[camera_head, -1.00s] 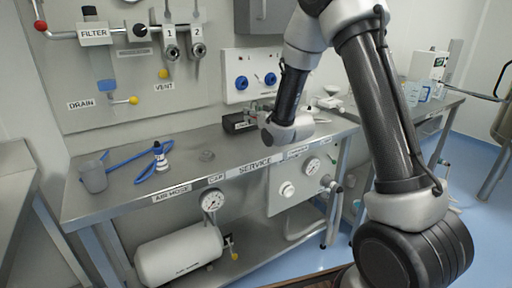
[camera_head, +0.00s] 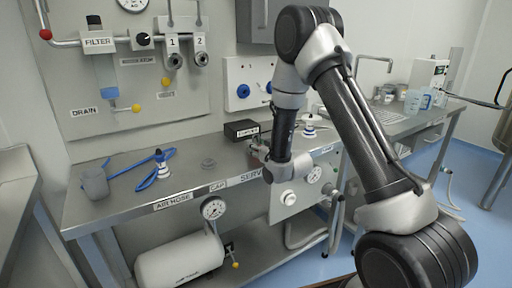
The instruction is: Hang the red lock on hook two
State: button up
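I cannot make out a red lock in this view. The only clear red thing is a red ball knob (camera_head: 45,34) at the pipe's left end. The tags numbered 1 (camera_head: 172,42) and 2 (camera_head: 200,42) are on the back panel, each above a round grey metal fitting. I cannot tell whether either fitting is a hook. My gripper (camera_head: 258,151) is small and partly hidden by my wrist. It is over the bench just in front of a black labelled box (camera_head: 241,130). I cannot see its fingers clearly or anything held in them.
The steel bench (camera_head: 125,207) carries a grey cup (camera_head: 95,182), a blue hose (camera_head: 150,178) and a white-and-blue fitting (camera_head: 308,128). A white panel with blue knobs (camera_head: 243,90) is behind the box. A white tank (camera_head: 180,262) is below. The bench's left middle is fairly clear.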

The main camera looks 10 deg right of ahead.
jog(key=o, duration=1)
jog(key=shift+f, duration=0.1)
jog(key=shift+o, duration=0.2)
jog(key=shift+s, duration=0.1)
